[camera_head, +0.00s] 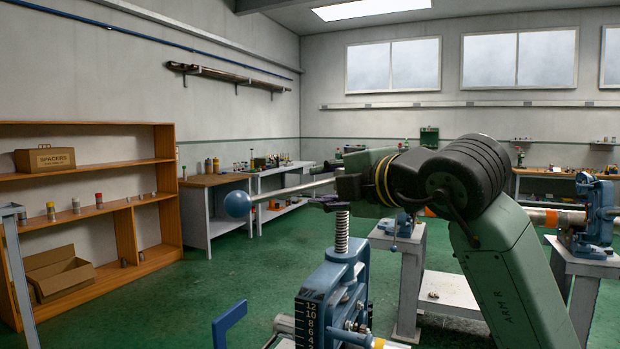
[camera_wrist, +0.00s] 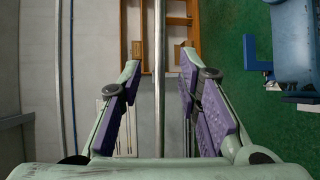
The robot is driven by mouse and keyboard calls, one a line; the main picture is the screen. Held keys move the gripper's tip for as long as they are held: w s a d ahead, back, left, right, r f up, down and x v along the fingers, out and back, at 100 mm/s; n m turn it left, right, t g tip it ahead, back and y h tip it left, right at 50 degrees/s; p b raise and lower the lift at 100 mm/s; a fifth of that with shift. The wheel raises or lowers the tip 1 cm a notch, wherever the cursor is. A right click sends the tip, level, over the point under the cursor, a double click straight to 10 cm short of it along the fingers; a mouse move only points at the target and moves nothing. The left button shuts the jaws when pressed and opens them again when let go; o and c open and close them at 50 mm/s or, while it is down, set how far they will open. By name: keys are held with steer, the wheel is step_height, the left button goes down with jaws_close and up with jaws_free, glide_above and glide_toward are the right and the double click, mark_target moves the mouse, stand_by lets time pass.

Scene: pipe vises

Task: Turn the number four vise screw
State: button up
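A blue vise (camera_head: 338,280) stands in the foreground of the head view, with a number scale on its front and an upright threaded screw (camera_head: 342,232). No number naming the vise is legible. A grey bar handle runs left from my gripper (camera_head: 335,193) to a blue ball (camera_head: 237,203). In the wrist view, the grey bar (camera_wrist: 159,75) passes lengthwise between the two purple-padded fingers of my gripper (camera_wrist: 158,88). The fingers stand apart, with a gap on both sides of the bar. My gripper hides the join of bar and screw.
Another blue vise (camera_head: 590,220) stands on a grey stand at the right, with a pipe beside it. A wooden shelf (camera_head: 155,210) with boxes and small cylinders is at the left. A workbench (camera_head: 206,182) is behind. Green floor is open between shelf and vise.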

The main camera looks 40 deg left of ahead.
mark_target(312, 186)
steer(key=p+x, duration=0.1)
steer(key=x, duration=0.4)
jaws_close()
stand_by(0.3)
stand_by(0.4)
